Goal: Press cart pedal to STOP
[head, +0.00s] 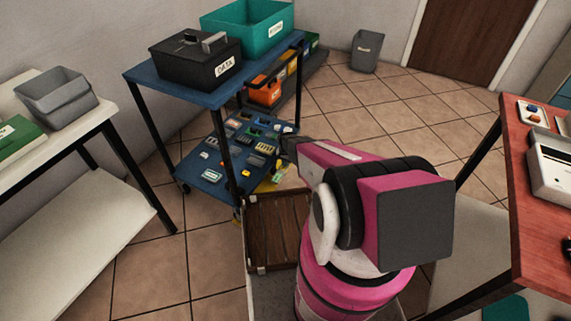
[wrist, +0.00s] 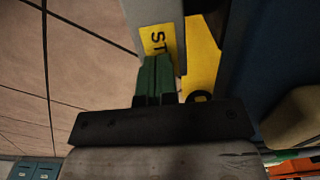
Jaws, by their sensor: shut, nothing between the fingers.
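The blue cart (head: 143,76) stands left of centre in the head view, with a lower shelf full of small parts. A yellow piece (head: 273,182) shows low at its near right corner, partly hidden by my arm. In the wrist view a yellow label (wrist: 158,36) reads "ST", the rest hidden behind my fingers; it sits on a grey part beside a yellow plate (wrist: 203,58). My gripper (wrist: 157,60) is shut and empty, its green fingers over the lower part of the label. Whether they touch it I cannot tell. In the head view my gripper (head: 286,146) is beside the cart.
On the cart stand a black DATA box (head: 196,62) and a teal bin (head: 246,28). A wooden crate-like surface (head: 272,225) lies in front of the cart. A white table (head: 90,135) is at left, a red-topped table (head: 522,205) at right. Tiled floor is open behind.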

